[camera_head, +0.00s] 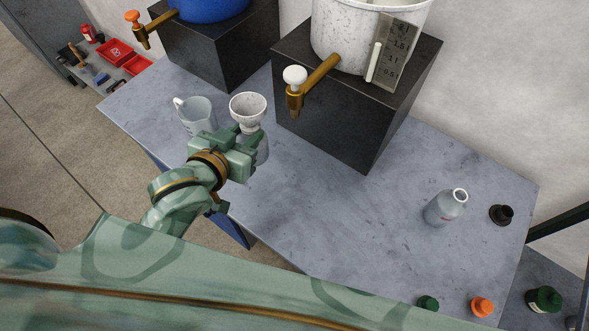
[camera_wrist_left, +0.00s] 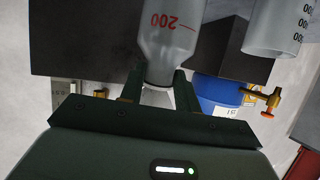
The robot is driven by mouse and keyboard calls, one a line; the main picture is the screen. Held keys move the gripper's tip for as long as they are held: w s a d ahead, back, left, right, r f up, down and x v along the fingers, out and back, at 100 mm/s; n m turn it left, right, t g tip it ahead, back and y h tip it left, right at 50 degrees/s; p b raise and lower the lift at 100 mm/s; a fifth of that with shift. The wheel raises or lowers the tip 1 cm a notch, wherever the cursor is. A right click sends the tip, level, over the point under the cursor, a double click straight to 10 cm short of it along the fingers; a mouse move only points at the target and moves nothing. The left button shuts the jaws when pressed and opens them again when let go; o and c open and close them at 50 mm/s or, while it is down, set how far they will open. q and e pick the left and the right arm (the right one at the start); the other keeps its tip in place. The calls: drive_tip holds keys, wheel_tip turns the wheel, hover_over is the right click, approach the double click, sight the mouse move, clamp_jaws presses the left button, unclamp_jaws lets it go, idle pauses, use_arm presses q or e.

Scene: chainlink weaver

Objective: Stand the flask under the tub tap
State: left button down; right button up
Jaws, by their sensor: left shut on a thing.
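My left gripper (camera_head: 250,132) is shut on the neck of a grey-white flask (camera_head: 260,152). A white funnel (camera_head: 248,108) sits at the top of this flask. In the left wrist view the flask (camera_wrist_left: 170,35) shows a red 200 mark, with its neck between the fingers (camera_wrist_left: 158,88). I cannot tell whether its base touches the table. A white tub (camera_head: 335,35) stands on a black block, with a brass tap (camera_head: 318,72) and white knob. The flask is left of and nearer than this tap, not under its spout. My right gripper is not in view.
A clear jug (camera_head: 197,115) stands close left of the funnel. A blue tub (camera_head: 210,8) with an orange-knobbed tap is at the back left. A second flask (camera_head: 443,208) and a black stopper (camera_head: 502,214) stand at the right. The table's middle is clear.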

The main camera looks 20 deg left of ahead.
use_arm(q)
drive_tip(key=s+d+f+m+h+p, duration=0.1)
drive_tip(key=s+f+m+h+p, duration=0.25)
drive_tip(key=s, duration=1.25)
drive_tip(key=w+d, duration=0.3)
drive_tip(key=w, duration=0.6)
drive_tip(key=w+d, duration=0.4)
drive_tip(key=w, duration=0.5)
drive_tip(key=shift+n+g, duration=0.3)
drive_tip(key=shift+n, duration=0.15)
drive_tip(key=f, duration=0.2)
drive_tip(key=f+b, duration=0.1)
drive_tip(key=f, duration=0.4)
drive_tip(key=shift+w+f, duration=0.1)
drive_tip(key=shift+w, duration=0.25)
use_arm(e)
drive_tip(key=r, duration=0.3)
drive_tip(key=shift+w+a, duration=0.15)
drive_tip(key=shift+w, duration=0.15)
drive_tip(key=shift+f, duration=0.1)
use_arm(q)
drive_tip(key=c, duration=1)
unclamp_jaws()
